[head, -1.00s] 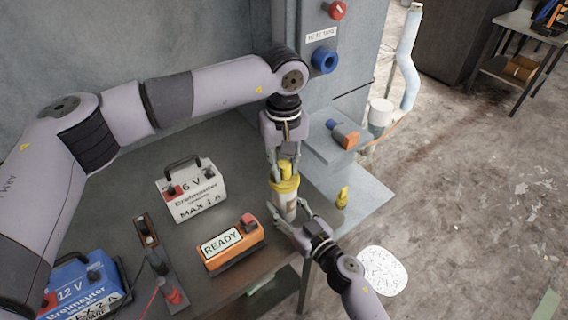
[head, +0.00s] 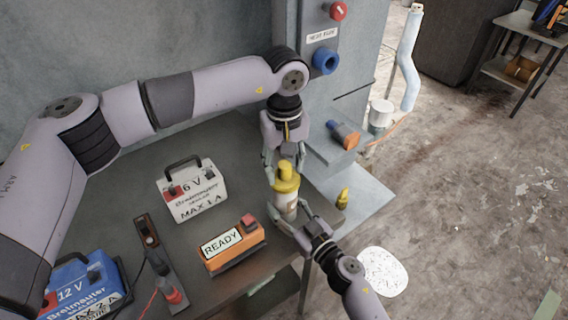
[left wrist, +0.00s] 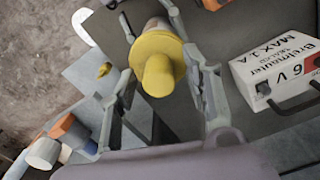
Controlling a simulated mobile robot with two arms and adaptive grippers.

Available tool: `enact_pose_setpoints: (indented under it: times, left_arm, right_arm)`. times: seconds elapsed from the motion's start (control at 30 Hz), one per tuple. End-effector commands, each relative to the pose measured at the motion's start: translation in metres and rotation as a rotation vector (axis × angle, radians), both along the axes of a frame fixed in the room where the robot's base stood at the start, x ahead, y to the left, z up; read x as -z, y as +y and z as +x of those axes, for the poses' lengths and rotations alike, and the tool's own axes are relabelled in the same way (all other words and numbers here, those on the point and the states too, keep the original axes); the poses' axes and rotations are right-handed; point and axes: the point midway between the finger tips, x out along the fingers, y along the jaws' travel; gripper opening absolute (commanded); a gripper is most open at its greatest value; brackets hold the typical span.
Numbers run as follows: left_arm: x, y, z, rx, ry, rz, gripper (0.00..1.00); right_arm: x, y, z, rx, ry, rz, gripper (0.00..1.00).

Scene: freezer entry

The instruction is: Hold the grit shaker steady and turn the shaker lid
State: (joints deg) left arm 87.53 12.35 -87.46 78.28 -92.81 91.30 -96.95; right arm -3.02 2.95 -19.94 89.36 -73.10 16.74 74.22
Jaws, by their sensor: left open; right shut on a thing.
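The grit shaker (head: 284,207) stands near the right end of the bench, with a pale body. Its yellow shaker lid (head: 286,178) has a raised knob in the middle. My right gripper (head: 287,214) is shut on the shaker's body from the lower right. My left gripper (head: 284,170) points down from above, its fingers spread to both sides of the lid. In the left wrist view the lid (left wrist: 158,62) sits between the open fingers, with gaps visible beside it. The shaker's lower part is partly hidden by my right gripper.
A white 6 V box (head: 192,192), an orange READY box (head: 232,248) and a blue 12 V box (head: 80,285) stand to the left. A small yellow item (head: 342,198) is on the lighter ledge to the right. An orange-and-blue object (head: 344,134) lies behind.

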Motion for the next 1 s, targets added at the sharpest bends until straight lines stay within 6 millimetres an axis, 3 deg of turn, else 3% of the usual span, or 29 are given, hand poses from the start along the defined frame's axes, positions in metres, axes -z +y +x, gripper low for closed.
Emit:
enact_pose_setpoints:
  times: [0.17,0.5,0.7,1.0]
  left_arm:
    - [-0.010,-0.001,0.000,0.000,-0.002,-0.002,0.45]
    - [-0.078,0.000,0.001,0.001,-0.004,-0.001,0.45]
    - [-0.109,0.000,0.001,0.000,-0.002,0.000,0.45]
    - [-0.120,0.000,0.000,0.000,0.001,0.000,0.45]
  right_arm:
    - [0.001,0.000,0.000,0.001,0.002,-0.001,0.00]
    - [0.001,0.000,0.000,0.000,0.002,-0.001,0.00]
    - [0.001,0.000,0.000,0.000,0.002,-0.001,0.00]
    - [0.001,0.000,0.000,0.000,0.002,-0.001,0.00]
